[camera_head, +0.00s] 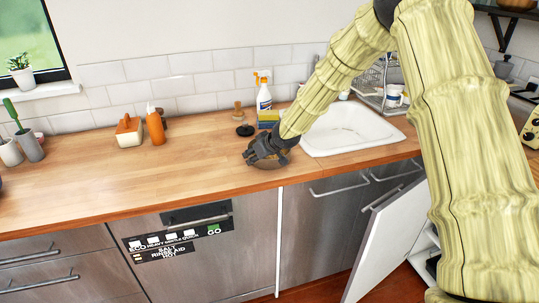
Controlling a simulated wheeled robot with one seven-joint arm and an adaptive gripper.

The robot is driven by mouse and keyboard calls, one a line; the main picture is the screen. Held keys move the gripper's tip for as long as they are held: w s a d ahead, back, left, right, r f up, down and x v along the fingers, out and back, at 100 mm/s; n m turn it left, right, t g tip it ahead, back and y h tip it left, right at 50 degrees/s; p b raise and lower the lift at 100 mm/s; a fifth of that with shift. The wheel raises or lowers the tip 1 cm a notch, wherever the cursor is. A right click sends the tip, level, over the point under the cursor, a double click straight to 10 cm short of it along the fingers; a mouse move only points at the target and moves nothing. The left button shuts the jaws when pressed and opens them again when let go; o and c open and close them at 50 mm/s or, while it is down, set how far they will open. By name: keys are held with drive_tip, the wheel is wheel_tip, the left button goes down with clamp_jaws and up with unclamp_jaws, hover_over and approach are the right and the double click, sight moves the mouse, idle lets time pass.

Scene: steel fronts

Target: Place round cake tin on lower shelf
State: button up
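My gripper (254,154) is low over the front part of the wooden counter, to the left of the sink. A brown, rounded thing (270,164), possibly the round cake tin, shows just under and beside the fingers, mostly hidden by them. I cannot tell whether the fingers are closed on it. A cabinet with its door (385,243) swung open stands at the lower right. Part of its white inside and a shelf (424,243) shows beside my arm, which hides the rest.
The white sink (345,128) and dish rack (377,88) lie right of my gripper. A spray bottle (264,97), orange bottle (155,127) and wooden caddy (129,132) stand toward the wall. The counter's left front is clear. The open door juts out.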

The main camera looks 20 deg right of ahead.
clamp_jaws()
drive_tip(key=shift+r, duration=0.15)
